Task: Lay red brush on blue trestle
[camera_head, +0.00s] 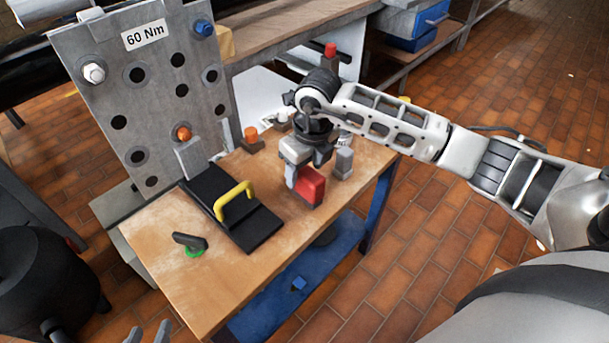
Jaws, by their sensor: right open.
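A red block-like thing (309,188), probably the red brush, stands on the wooden bench top (190,285) near its right side. My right gripper (305,160) points down just above and behind it, open; its fingertips are partly hidden, so I cannot tell whether they surround it. The bench has a blue frame with a blue leg (380,205) and a low blue shelf (262,312); I see no separate trestle for certain. Light grey fingertips, probably of my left gripper (148,334), show apart at the bottom left edge, far from the red thing.
A black plate with a yellow handle (236,203) lies mid-bench. A dark-handled tool with a green base (190,244) is front left. A grey block (343,163) and an orange-topped piece (251,138) stand near the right gripper. A grey flange panel (140,80) rises behind.

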